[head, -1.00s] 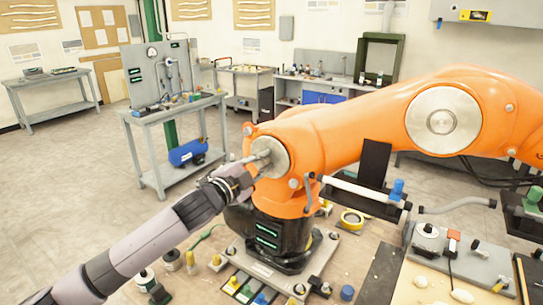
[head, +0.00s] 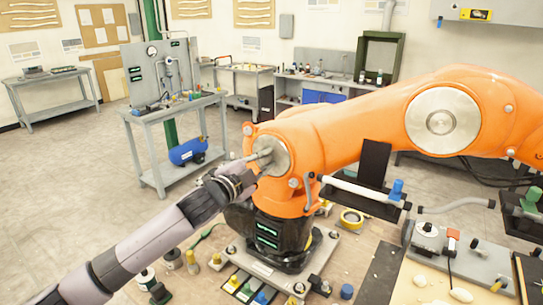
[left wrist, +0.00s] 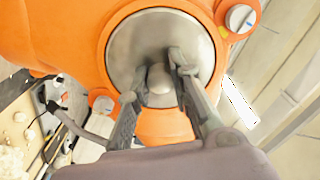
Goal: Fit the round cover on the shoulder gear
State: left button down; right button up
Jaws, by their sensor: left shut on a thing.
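The round cover (head: 274,152) is a grey metal disc with a central knob. It sits at the left end of the big orange arm, over the shoulder (head: 318,140). My left gripper (head: 263,158) is shut on the knob. In the left wrist view the gripper (left wrist: 157,80) has one finger on each side of the knob, and the cover (left wrist: 128,50) lies in the round orange housing (left wrist: 75,35). I cannot tell whether it is fully flush. The shoulder gear is hidden behind the cover. My right gripper is not in view.
The orange arm stands on a dark base (head: 283,235) on the workbench. Several small coloured parts and a yellow tape ring (head: 352,219) lie around it. A grey fixture (head: 450,255) is at the right. The floor to the left is open, with a grey bench (head: 165,108) beyond.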

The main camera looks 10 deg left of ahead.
pick_arm(q)
jog(key=c, duration=1.4)
grip_release()
jog(key=shift+o, duration=0.2)
